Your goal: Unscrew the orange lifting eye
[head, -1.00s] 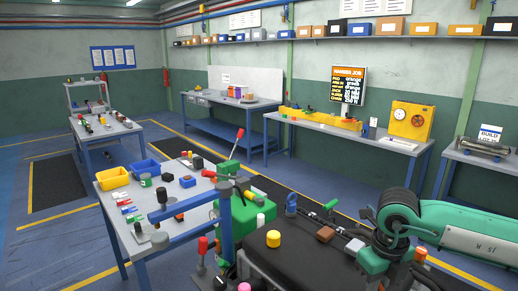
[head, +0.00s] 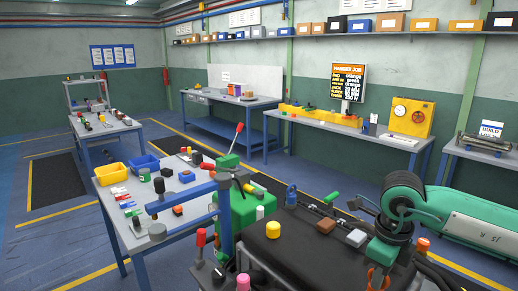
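An orange part (head: 377,279) that looks like a lifting eye shows at the bottom right of the head view, on or just above the dark surface. My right gripper (head: 381,266) is directly over it, pointing down, with green and dark parts of my wrist above. The fingertips blend into the dark background and the bottom edge of the picture cuts the spot off. I cannot tell whether the fingers touch the orange part or how far apart they are. My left gripper is not in view.
An orange-red cylinder (head: 422,245) stands right of my wrist. A blue post with an arm (head: 224,212) rises at left.

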